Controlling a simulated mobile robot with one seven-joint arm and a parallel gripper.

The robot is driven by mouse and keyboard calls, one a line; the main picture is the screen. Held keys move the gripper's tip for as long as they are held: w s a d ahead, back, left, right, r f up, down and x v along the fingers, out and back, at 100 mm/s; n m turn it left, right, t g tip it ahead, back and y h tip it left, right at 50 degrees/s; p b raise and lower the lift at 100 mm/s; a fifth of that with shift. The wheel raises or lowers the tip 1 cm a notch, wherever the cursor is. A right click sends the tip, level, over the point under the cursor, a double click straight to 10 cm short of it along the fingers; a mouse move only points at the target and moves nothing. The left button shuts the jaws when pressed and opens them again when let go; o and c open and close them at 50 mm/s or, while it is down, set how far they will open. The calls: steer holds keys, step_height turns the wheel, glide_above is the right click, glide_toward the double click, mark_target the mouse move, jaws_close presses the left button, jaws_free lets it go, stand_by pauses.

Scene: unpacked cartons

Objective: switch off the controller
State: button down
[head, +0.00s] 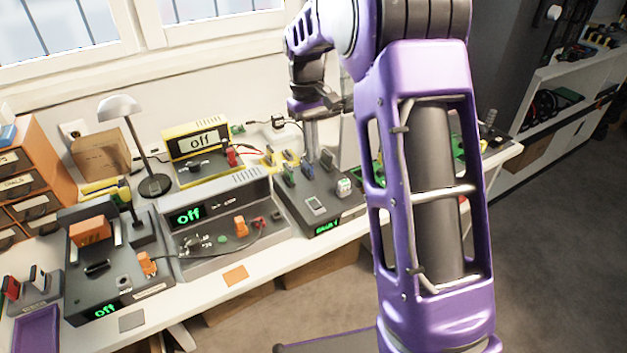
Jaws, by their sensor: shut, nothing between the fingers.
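A dark box (318,207), which seems to be the controller, stands on the white bench right of centre. Its front has a small lit green display (327,228), too small to read surely. Several coloured plugs or switches stand on its top, with a white block (343,187) and a small pale panel (316,205). My gripper (312,155) is shut and empty, pointing down above the back of this box. I cannot tell whether it touches anything.
A desk lamp (121,108) and orange drawers (47,160) stand behind. A cable crosses the grey unit's front. An orange card (235,275) lies at the bench edge.

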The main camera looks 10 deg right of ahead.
mark_target(316, 206)
steer(key=f, duration=0.4)
steer(key=s+f+b, duration=0.1)
steer(key=f, duration=0.4)
steer(key=f+b, duration=0.1)
steer(key=f, duration=0.3)
steer(key=shift+s+d+f, duration=0.25)
steer(key=shift+f, duration=0.05)
